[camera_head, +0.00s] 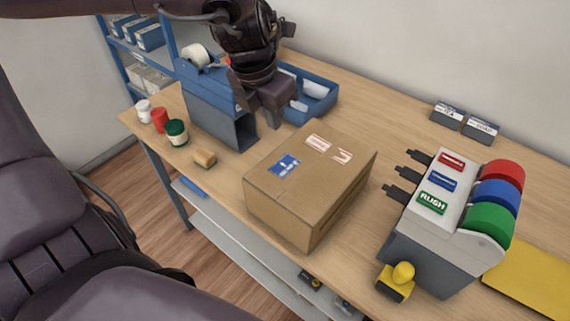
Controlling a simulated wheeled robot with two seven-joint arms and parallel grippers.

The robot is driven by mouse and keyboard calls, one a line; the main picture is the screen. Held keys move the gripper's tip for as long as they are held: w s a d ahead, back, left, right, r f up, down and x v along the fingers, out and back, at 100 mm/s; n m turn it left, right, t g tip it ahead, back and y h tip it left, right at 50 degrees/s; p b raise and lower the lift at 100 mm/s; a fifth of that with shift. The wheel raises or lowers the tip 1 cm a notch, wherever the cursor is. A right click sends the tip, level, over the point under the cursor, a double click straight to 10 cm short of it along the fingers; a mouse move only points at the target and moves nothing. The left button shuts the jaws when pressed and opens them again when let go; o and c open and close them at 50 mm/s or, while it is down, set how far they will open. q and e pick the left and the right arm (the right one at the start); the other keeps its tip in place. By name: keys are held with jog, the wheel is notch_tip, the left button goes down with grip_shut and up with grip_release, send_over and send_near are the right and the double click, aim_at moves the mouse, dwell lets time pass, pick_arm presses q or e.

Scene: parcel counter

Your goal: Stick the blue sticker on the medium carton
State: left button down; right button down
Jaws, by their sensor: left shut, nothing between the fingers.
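A brown carton (290,205), the only large one in view, stands on the counter in the middle. A blue sticker (283,166) with white print lies on the left part of its top face, looking flat. A sticker dispenser (425,235) stands to the right, with red, blue and green rolls; a blue label (444,181) shows on its sloped face between a red and a green one. My left gripper (273,119) is shut and empty, above and behind the carton's left part, apart from the blue sticker. My right gripper is not in view.
Two red-and-white labels (329,148) are on the carton's top. A blue-grey tape dispenser (215,112) and blue tray (308,92) stand behind left. Small jars (176,132) and a tan block (204,158) sit left. A yellow-handled stamp (398,281) is front right.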

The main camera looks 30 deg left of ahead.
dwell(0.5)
pick_arm(q)
jog(key=n, duration=0.1)
send_over(285, 165)
jog(key=shift+g, duration=0.3)
jog(key=f, duration=1)
jog(key=shift+s, duration=0.35)
jog(key=shift+w+f+b, duration=0.1)
jog(key=shift+f+b, duration=0.25)
jog(key=shift+f, duration=0.15)
jog(key=shift+f, duration=0.1)
jog(key=shift+f+b, duration=1.25)
jog(key=shift+b, duration=0.3)
